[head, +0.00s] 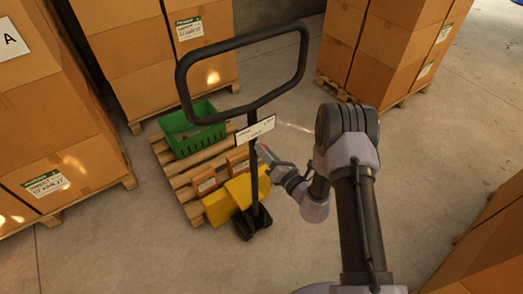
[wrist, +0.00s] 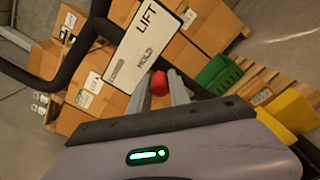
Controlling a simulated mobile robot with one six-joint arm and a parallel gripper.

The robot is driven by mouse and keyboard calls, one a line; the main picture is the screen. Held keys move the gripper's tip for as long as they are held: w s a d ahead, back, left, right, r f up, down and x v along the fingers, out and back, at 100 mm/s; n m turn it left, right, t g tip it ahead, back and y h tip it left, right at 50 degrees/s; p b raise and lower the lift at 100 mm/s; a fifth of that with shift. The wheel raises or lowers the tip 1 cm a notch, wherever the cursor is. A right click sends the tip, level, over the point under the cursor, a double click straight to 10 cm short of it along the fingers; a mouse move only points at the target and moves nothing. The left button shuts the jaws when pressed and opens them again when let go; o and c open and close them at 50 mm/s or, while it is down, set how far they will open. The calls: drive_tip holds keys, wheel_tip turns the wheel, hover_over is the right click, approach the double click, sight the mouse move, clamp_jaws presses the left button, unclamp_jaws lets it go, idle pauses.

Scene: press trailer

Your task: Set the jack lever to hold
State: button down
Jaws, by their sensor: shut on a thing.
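The pallet jack has a black loop handle (head: 181,75) on an upright post and a yellow body (head: 218,208) below. A white label plate (head: 255,130) is fixed to the post; in the wrist view the plate (wrist: 145,40) reads LIFT at its upper end and HOLD lower down. The lever's red knob (wrist: 159,83) lies just below the word HOLD. My gripper (wrist: 158,92) is shut on the knob, one grey finger on each side. In the head view my gripper (head: 268,157) reaches the post from the right. The lever's stem is hidden.
A wooden pallet (head: 165,158) carries a green crate (head: 190,130) and small brown boxes (head: 205,183). Tall carton stacks stand at left (head: 50,120), back (head: 150,50) and back right (head: 385,50); more cartons (head: 490,240) are at lower right. Concrete floor (head: 430,150) is clear on the right.

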drive_tip(key=shift+w+d+m, duration=0.1)
drive_tip(key=shift+d+m, duration=0.1)
drive_tip(key=shift+m, duration=0.2)
drive_tip(key=c, duration=1.2)
unclamp_jaws()
drive_tip(key=p+v, duration=0.3)
drive_tip(key=v, duration=1.4)
drive_tip(key=shift+d, duration=0.25)
